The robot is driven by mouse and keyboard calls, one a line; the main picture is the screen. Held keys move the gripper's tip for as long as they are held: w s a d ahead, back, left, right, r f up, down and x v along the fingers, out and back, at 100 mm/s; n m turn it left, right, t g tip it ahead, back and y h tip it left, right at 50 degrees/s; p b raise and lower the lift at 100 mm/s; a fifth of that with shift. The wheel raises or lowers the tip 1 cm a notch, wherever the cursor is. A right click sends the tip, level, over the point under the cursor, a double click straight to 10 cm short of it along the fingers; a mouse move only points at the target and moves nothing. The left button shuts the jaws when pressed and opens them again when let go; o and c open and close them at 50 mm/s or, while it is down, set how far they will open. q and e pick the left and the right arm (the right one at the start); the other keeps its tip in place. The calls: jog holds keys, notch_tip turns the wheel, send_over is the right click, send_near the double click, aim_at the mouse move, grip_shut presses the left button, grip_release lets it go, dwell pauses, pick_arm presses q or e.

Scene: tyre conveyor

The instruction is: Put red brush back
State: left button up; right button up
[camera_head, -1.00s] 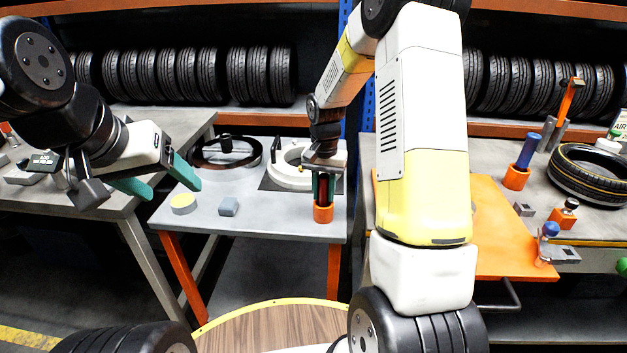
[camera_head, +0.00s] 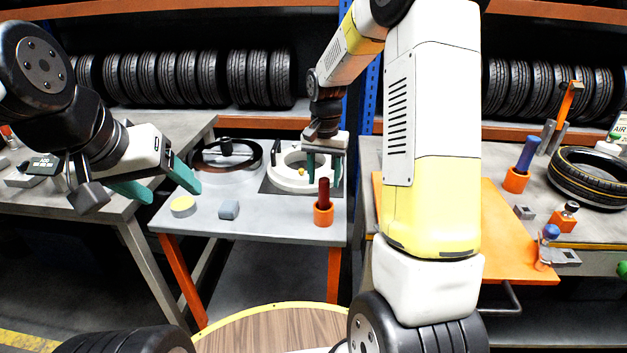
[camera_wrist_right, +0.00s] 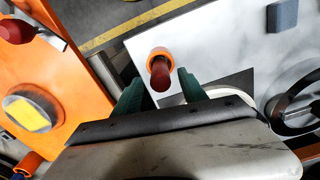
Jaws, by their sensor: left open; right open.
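The red brush (camera_head: 323,193) stands upright in an orange holder (camera_head: 324,214) at the front right corner of the small grey table. It also shows in the right wrist view (camera_wrist_right: 161,74), inside the orange ring of the holder. My right gripper (camera_head: 324,177) is open and empty. It hovers behind and above the brush, and in the wrist view its green fingers are apart, with the brush just beyond the gap between them. My left gripper (camera_head: 166,190) is open and empty, in the air at the left of the small table.
The small table (camera_head: 270,222) also bears a white ring (camera_head: 286,181), a black ring (camera_head: 205,165), a yellow disc (camera_head: 183,205) and a grey-blue block (camera_head: 229,209). A blue-handled brush (camera_head: 527,154) and a tyre (camera_head: 593,185) are on the right bench.

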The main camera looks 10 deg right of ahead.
notch_tip(320, 180, up, 5)
jog(key=shift+f, duration=0.1)
jog(key=shift+s+r, duration=0.1)
jog(key=shift+r, duration=0.6)
jog(key=s+a+r+n+t+y, duration=0.1)
jog(key=s+r, duration=0.4)
jog(key=s, duration=0.7)
jog(key=s+a+r+n+t+y, duration=0.1)
jog(key=s+r+n+t, duration=0.3)
jog(key=s, duration=0.7)
jog(key=shift+s+r+n+t, duration=0.35)
jog(key=shift+r+t, duration=0.25)
jog(key=shift+r, duration=0.3)
